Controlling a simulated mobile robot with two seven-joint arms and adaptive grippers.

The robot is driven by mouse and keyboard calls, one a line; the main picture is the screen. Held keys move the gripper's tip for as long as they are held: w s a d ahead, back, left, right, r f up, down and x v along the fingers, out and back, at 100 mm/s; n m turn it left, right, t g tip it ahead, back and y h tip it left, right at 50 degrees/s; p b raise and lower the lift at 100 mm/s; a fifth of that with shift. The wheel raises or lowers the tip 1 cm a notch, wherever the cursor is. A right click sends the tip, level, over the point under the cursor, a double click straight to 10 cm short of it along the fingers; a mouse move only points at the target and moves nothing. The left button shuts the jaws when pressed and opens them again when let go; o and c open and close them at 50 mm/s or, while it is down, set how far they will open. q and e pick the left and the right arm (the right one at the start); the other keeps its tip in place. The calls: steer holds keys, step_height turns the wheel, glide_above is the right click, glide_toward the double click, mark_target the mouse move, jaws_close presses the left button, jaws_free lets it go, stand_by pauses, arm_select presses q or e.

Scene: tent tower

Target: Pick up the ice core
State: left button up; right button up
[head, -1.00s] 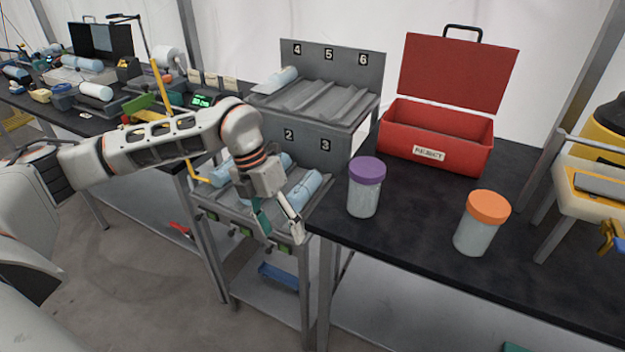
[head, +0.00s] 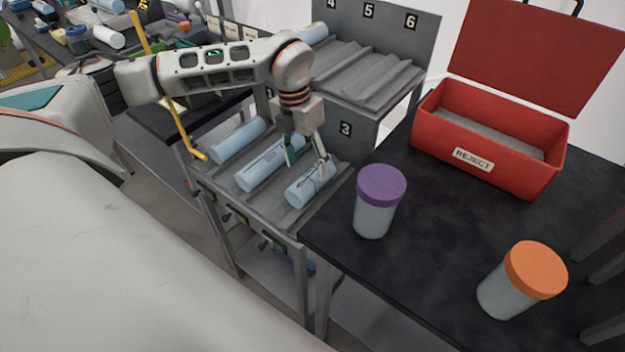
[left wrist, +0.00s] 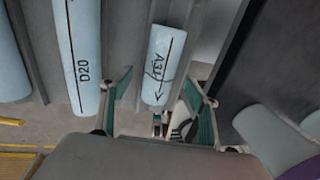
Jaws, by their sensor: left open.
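Three pale blue ice cores lie in the grooves of the lower rack (head: 228,190): a left one (head: 238,139), a middle one (head: 262,170) and a shorter right one (head: 305,190). In the left wrist view, the short core (left wrist: 160,50) has "A3" and further unclear marks, an arrow and a thin dark crack-like line. The longer core beside it (left wrist: 82,40) reads "D20". My left gripper (head: 308,163) is open over the short right core, with its fingers toward either side of it. The left wrist view shows the open fingers (left wrist: 158,85) around its near end, not closed on it.
An upper rack (head: 365,65) numbered 4 to 6 stands behind, with one core (head: 313,33) on it. On the black table (head: 440,240) are a purple-lidded jar (head: 378,205), an orange-lidded jar (head: 520,285) and an open red box marked REJECT (head: 480,150). A yellow bent bar (head: 160,70) stands left.

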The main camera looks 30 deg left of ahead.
mark_target(309, 174)
arm_select(q)
steer(key=f, duration=0.2)
steer(key=d+f, duration=0.1)
steer(key=f, duration=0.1)
steer(key=shift+f, duration=0.4)
steer(key=c, duration=1.5)
steer(key=shift+r, duration=0.1)
